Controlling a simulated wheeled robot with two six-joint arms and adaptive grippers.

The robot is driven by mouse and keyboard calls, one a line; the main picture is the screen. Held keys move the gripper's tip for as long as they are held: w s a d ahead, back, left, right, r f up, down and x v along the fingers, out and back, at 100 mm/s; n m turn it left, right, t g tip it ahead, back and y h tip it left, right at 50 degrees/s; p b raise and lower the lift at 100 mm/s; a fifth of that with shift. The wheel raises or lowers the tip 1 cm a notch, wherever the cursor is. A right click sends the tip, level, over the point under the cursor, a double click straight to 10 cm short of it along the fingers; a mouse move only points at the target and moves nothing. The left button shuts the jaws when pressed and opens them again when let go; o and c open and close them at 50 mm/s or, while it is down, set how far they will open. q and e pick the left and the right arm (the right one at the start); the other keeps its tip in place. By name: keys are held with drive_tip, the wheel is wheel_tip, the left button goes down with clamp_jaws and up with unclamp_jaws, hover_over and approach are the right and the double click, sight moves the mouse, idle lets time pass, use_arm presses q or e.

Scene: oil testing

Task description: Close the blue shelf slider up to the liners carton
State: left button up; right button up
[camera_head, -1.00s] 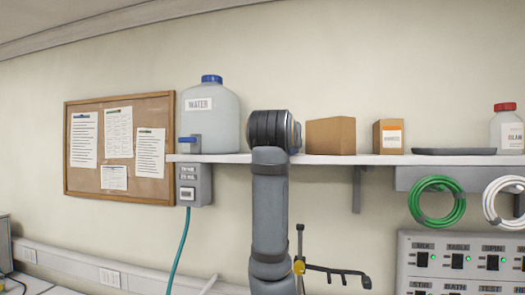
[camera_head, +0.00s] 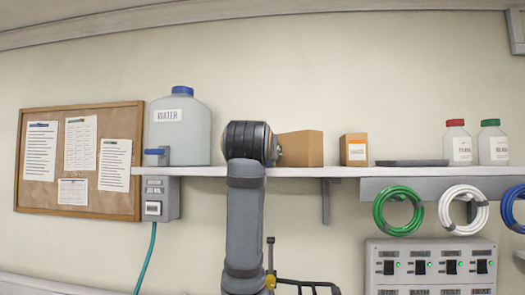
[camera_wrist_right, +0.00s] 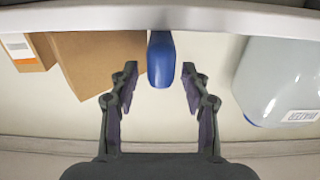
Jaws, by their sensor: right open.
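The blue slider (camera_wrist_right: 161,60) hangs at the shelf edge in the right wrist view, which shows the scene upside down. My right gripper (camera_wrist_right: 159,72) is open with one finger on each side of it, and small gaps show on both sides. In the head view my right arm rises to the shelf and hides the slider and the fingers. A plain brown carton (camera_head: 301,149) stands just right of my wrist, and it also shows in the wrist view (camera_wrist_right: 95,60). A smaller orange carton (camera_head: 353,150) with a white label stands further right; I cannot read its label. My left gripper is out of view.
The white shelf (camera_head: 300,172) runs across the wall. A water jug (camera_head: 180,135) stands on its left, above a grey dispenser box (camera_head: 158,198). A dark tray (camera_head: 412,163) and two bottles stand right. Hose coils (camera_head: 398,209) hang below.

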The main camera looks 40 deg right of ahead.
drive_tip(key=v, duration=1.1)
drive_tip(key=shift+s+a, duration=0.25)
drive_tip(key=shift+s, duration=0.05)
drive_tip(key=shift+r, duration=0.1)
